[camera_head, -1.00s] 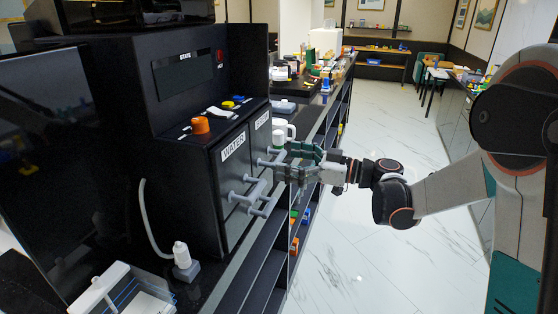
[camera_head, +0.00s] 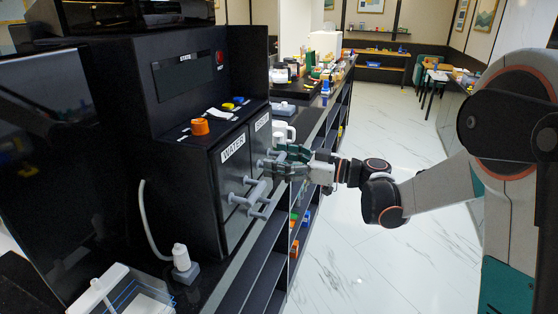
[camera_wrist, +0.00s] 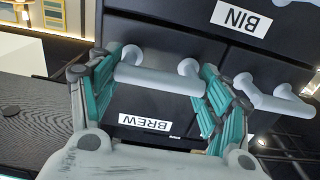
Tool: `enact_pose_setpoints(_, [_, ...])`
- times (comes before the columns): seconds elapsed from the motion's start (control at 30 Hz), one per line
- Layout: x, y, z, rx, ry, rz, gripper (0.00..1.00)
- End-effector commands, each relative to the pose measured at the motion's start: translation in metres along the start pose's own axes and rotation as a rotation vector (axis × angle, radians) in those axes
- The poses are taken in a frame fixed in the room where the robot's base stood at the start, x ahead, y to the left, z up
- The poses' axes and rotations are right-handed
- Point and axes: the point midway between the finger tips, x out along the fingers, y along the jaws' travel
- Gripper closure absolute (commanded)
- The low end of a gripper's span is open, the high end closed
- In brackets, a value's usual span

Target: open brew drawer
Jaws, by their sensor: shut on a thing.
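The black coffee machine stands at the left in the head view. Its front has a WATER drawer (camera_head: 232,172) and a BREW drawer (camera_head: 260,140), whose fronts look flush. The BREW label (camera_wrist: 145,122) appears upside down in the wrist view. The grey brew handle (camera_wrist: 160,79) spans between my two teal fingers. My gripper (camera_wrist: 158,98) is shut on this handle, with a finger by each end of the bar. In the head view my gripper (camera_head: 284,160) reaches in from the right and partly hides the handle.
The water handle (camera_head: 248,194) sticks out at the left. A white mug (camera_head: 283,132) stands on the counter behind my gripper. The floor (camera_head: 365,245) to the right is clear.

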Motion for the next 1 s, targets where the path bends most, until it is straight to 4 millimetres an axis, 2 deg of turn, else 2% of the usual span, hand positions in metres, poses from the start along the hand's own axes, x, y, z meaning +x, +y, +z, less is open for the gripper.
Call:
enact_pose_setpoints(0.17, [-0.013,0.001,0.000,0.000,0.000,0.001,0.72])
enact_pose_setpoints(0.27, [-0.029,0.001,0.001,0.000,0.000,0.003,0.72])
enact_pose_setpoints(0.7, [-0.126,0.001,0.001,0.000,-0.001,0.004,0.72])
enact_pose_setpoints(0.83, [-0.149,0.001,0.001,0.000,-0.001,0.004,0.72])
enact_pose_setpoints(1.0, [-0.168,0.000,0.001,0.000,-0.001,0.001,0.72])
